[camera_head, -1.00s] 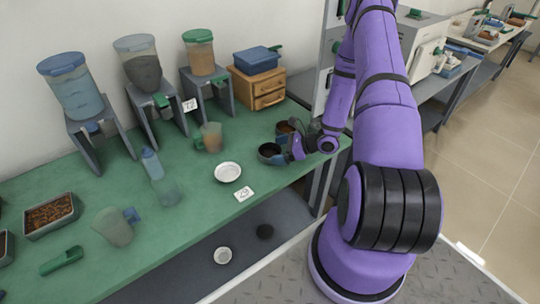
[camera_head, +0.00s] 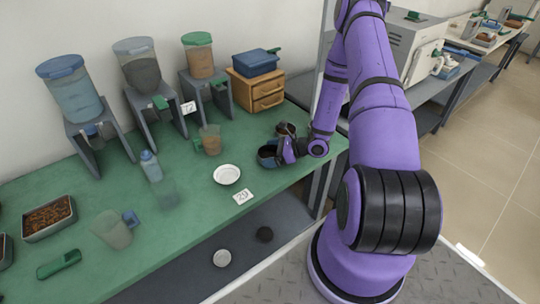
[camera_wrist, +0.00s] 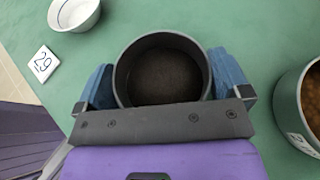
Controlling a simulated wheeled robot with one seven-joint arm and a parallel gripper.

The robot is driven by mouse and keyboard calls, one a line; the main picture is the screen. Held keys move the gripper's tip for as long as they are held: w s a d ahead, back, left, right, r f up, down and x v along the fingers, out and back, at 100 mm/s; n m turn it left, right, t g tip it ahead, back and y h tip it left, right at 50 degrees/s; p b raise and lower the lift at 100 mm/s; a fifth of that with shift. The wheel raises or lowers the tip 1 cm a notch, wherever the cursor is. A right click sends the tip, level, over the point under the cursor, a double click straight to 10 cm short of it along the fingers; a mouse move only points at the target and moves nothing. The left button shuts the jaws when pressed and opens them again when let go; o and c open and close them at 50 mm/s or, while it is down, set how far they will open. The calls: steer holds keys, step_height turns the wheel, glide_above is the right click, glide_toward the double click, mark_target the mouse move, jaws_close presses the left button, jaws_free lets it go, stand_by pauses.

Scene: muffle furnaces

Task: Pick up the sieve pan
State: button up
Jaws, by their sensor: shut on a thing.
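The sieve pan is a dark round pan with a dark flat mesh-like bottom. It fills the middle of the wrist view (camera_wrist: 162,78). My gripper (camera_wrist: 165,72) has its two blue finger pads pressed on the left and right sides of the pan. In the head view my gripper (camera_head: 278,153) is at the right part of the green bench and partly covers the pan (camera_head: 267,151). The pan looks upright and empty. I cannot tell whether its base touches the bench.
A pot with brown contents (camera_wrist: 312,92) stands close on the right in the wrist view. A white bowl (camera_head: 227,174) and a number card (camera_head: 243,197) lie to the left. Dispensers (camera_head: 73,92) and a wooden drawer box (camera_head: 258,90) stand behind. The bench's front edge is near.

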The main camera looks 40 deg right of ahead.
steer(key=shift+r, duration=1.75)
steer(key=s+a+r, duration=0.1)
steer(key=s+a, duration=0.6)
steer(key=s, duration=0.7)
steer(key=shift+a+r, duration=0.2)
steer(key=shift+s, duration=0.1)
